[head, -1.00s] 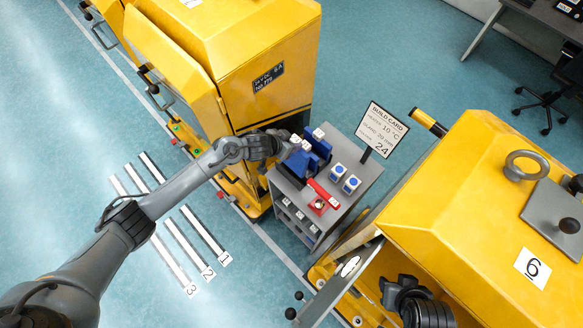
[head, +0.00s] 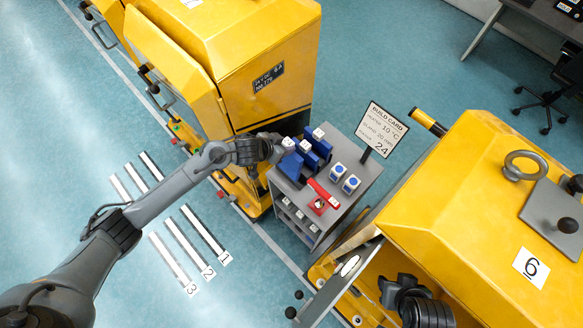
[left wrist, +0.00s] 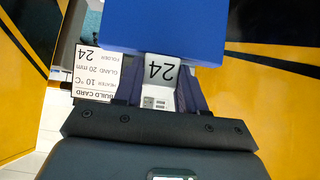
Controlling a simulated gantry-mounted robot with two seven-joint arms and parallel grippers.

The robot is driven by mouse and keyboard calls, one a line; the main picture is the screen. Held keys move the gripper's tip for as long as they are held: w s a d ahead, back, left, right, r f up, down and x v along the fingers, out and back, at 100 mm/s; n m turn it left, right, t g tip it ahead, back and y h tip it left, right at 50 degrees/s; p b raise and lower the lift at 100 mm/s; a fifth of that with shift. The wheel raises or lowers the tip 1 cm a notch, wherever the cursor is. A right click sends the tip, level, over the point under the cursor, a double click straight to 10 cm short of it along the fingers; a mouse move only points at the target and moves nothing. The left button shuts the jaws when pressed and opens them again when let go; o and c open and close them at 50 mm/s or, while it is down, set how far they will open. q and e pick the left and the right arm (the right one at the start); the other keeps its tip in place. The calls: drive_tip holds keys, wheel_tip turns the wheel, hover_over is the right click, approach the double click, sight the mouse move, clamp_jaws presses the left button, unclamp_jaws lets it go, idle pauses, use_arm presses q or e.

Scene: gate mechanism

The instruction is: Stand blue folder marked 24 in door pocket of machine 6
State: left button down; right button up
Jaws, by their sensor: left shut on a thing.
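My left gripper (head: 279,147) is shut on the blue folder (head: 290,166) at the left end of the grey cart's top. In the left wrist view, its white tab marked 24 (left wrist: 159,70) sits between the fingers, with the blue body (left wrist: 165,28) beyond. I cannot tell whether the folder still touches the cart. Machine 6 (head: 450,190) is the yellow cabinet at right, with its door (head: 340,285) swung open toward the lower left. The door pocket cannot be made out.
More blue folders (head: 322,146) stand beside the held one. The grey cart (head: 355,196) also carries blue-and-white blocks (head: 338,171), a red-handled item (head: 322,192) and a build card (head: 382,130) reading folder 24. Another yellow machine (head: 225,60) stands close at left.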

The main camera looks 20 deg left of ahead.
use_arm(q)
drive_tip(key=s+a, duration=0.3)
drive_tip(key=s, duration=0.3)
drive_tip(key=shift+r, duration=0.45)
drive_tip(key=shift+f, duration=0.1)
